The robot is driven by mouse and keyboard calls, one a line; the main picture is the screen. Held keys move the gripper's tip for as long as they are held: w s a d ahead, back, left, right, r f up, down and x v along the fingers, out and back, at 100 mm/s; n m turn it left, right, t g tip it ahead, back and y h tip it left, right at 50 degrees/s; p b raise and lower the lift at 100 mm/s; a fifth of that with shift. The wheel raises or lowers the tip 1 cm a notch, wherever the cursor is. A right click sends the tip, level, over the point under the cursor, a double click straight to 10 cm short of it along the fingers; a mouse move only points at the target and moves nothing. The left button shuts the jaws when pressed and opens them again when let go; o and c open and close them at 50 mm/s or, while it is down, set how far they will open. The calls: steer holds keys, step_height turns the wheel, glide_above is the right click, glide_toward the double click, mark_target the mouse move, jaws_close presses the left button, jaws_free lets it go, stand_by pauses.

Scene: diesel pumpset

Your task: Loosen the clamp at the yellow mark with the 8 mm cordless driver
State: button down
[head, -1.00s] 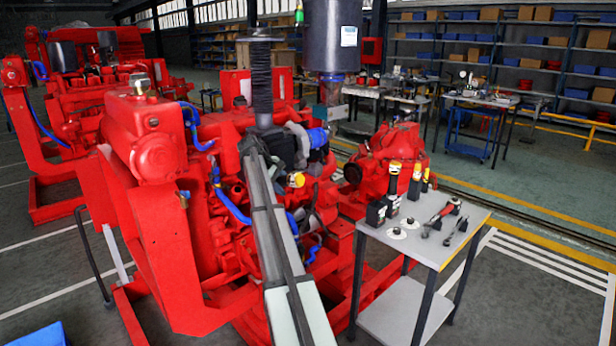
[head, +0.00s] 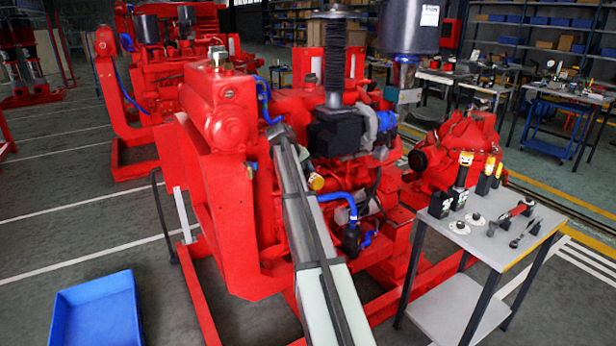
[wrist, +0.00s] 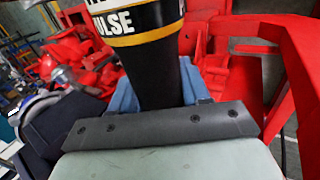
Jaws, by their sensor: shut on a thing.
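In the wrist view my gripper (wrist: 163,92) is shut on the cordless driver (wrist: 148,60), a dark body with a yellow band and the letters "ULSE". Blue finger pads show on both sides of it; its tip is out of view. In the head view my arm reaches up to the red engine (head: 235,190), its far end beside the red tank; the gripper and driver cannot be made out there. Blue hoses (head: 345,197) run along the engine side, close to a yellow cap (head: 316,182). I cannot make out which clamp has the yellow mark.
A grey tool table (head: 545,225) at right holds upright yellow-and-black tools (head: 461,178) and a red-handled tool (head: 511,215). A blue tray (head: 97,310) lies on the floor at lower left. A black air intake stack (head: 333,60) rises above the engine. Open floor lies left.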

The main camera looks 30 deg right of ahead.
steer(key=shift+w, duration=2.25)
steer(key=shift+w+r, duration=0.1)
steer(key=shift+w, duration=0.65)
stand_by(2.7)
steer(key=shift+s, duration=0.3)
stand_by(0.8)
